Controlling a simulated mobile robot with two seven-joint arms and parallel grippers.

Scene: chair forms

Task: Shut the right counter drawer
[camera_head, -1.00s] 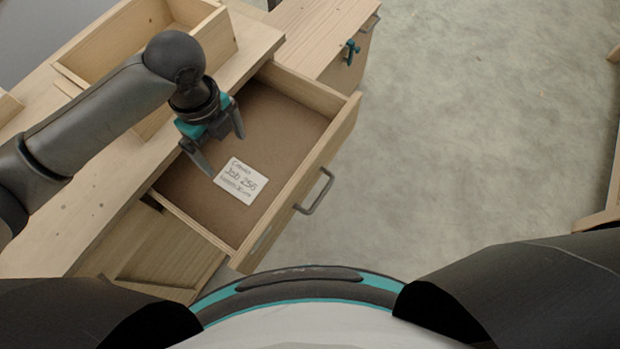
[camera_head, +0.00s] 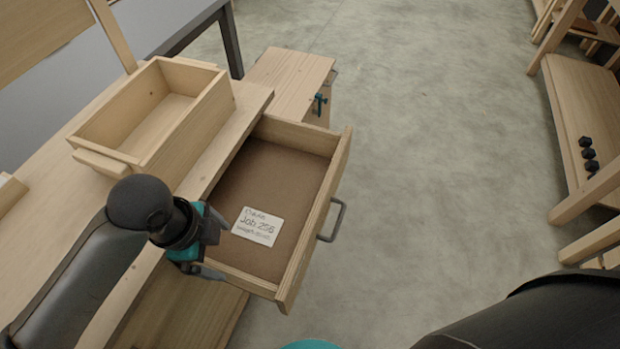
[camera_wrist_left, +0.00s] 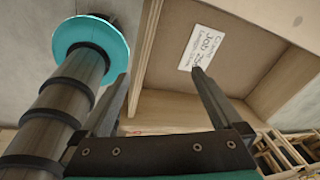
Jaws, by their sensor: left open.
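The counter drawer (camera_head: 318,225) is pulled well out from under the wooden counter top. It has a brown floor, wooden walls and a grey bar handle (camera_head: 335,220) on its front. A white written card (camera_head: 257,227) lies inside; the card also shows in the left wrist view (camera_wrist_left: 204,46). My left gripper (camera_head: 219,249) is open at the drawer's near side wall. In the left wrist view the fingers (camera_wrist_left: 160,78) appear on either side of that wall, one toward the inside; contact cannot be told. My right gripper is out of view.
An open wooden box (camera_head: 150,115) stands on the counter. Bare concrete floor lies right of the drawer. A wooden rack (camera_head: 575,110) with dark knobs stands at far right.

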